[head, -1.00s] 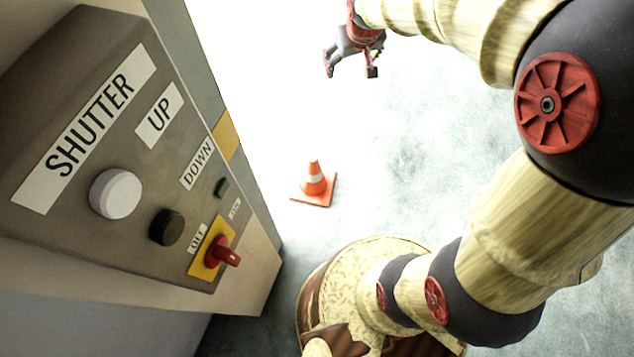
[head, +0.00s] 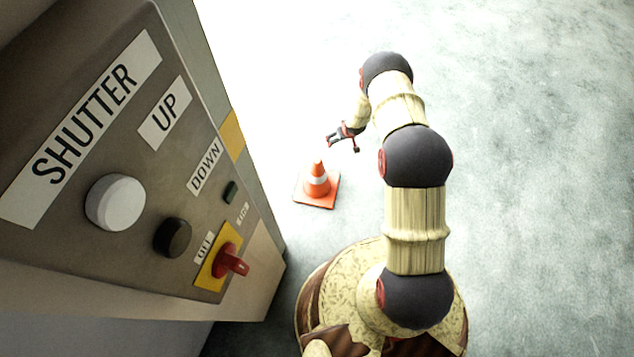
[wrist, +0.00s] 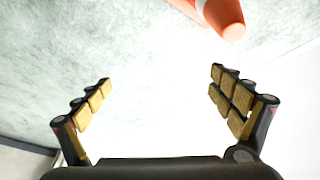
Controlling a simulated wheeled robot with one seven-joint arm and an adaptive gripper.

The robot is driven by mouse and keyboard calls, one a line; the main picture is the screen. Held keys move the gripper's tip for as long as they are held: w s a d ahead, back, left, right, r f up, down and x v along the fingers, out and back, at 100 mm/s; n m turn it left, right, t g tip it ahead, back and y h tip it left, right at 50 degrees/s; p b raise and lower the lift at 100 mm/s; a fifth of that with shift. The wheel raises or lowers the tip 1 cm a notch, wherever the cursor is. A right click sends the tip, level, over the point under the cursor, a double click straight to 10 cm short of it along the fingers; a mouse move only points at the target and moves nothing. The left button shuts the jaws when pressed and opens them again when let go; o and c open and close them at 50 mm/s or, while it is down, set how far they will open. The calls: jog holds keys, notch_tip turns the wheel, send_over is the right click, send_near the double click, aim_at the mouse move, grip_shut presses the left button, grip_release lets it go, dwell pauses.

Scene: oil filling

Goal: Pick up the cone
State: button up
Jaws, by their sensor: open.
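The orange cone (head: 317,185) with a white band stands upright on its square base on the floor, in the middle of the head view. In the wrist view the cone (wrist: 226,14) shows only in part at the top edge, beyond the right finger, with its tip toward the gripper. My gripper (head: 343,139) is open and empty, a little above and to the right of the cone in the head view. In the wrist view its two fingers (wrist: 162,90) are spread wide with nothing between them. The cone is apart from the fingers.
A grey shutter control box (head: 140,160) with buttons and a red switch (head: 232,261) fills the left side of the head view, close to the cone's left. The floor (head: 540,160) on the right is clear.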

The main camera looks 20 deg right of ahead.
aim_at(321, 177)
jog(key=s+a+f, duration=0.1)
jog(key=s+f, duration=0.2)
jog(key=f, duration=0.4)
jog(key=s+a+f+t+y, duration=0.1)
jog(key=s+f, duration=0.1)
jog(key=f, duration=0.5)
jog(key=s+a+f, duration=0.1)
jog(key=s+f, duration=0.2)
jog(key=f, duration=0.4)
jog(key=a+t+y, duration=0.1)
jog(key=a+t, duration=0.1)
jog(key=a+f+n+t+y, duration=0.1)
jog(key=a+t, duration=0.1)
jog(key=a+t+y+b, duration=0.1)
jog(key=a+t, duration=0.1)
jog(key=shift+w+a+f+n+t, duration=0.1)
jog(key=shift+a+f+n+t, duration=0.2)
jog(key=shift+f+n, duration=0.1)
jog(key=shift+a+r+y, duration=0.2)
jog(key=shift+y, duration=0.1)
jog(key=shift+w+a+t+b, duration=0.15)
jog(key=shift+w+t+b, duration=0.15)
jog(key=b+x, duration=0.3)
jog(key=x, duration=0.4)
jog(key=shift+c, duration=0.4)
